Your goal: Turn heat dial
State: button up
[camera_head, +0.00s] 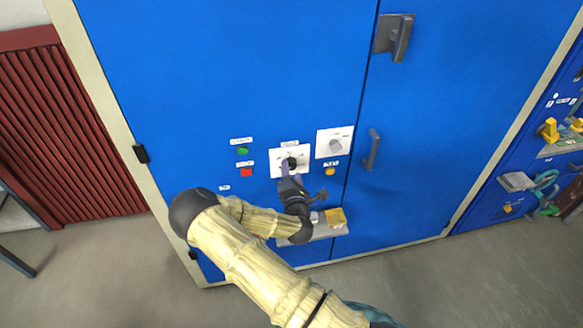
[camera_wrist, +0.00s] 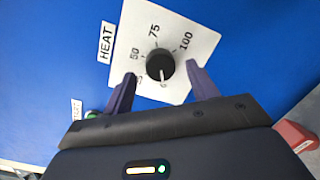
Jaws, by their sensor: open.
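The heat dial is a round black knob (camera_wrist: 160,64) on a white plate (camera_wrist: 190,38) marked 50, 75 and 100, beside a HEAT label (camera_wrist: 106,43). A small pale mark shows on the knob's lower side in the wrist view. In the head view the dial plate (camera_head: 277,154) is on the blue cabinet front, with its knob partly hidden by my gripper (camera_head: 291,170). In the wrist view my gripper (camera_wrist: 160,71) is open, with one dark finger on each side of the knob. I see gaps there; contact is not visible.
A second dial with a grey knob (camera_head: 335,145) sits to the right. A green button (camera_head: 242,151) and a red button (camera_head: 246,172) are to the left, and a yellow button (camera_head: 330,171) is below right. A shelf (camera_head: 322,231) with a yellow block (camera_head: 336,217) juts out below. A door handle (camera_head: 372,149) protrudes farther right.

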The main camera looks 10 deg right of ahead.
jog(key=shift+w+d, duration=0.15)
jog(key=shift+w, duration=0.85)
jog(key=shift+c, duration=0.5)
jog(key=c, duration=0.9)
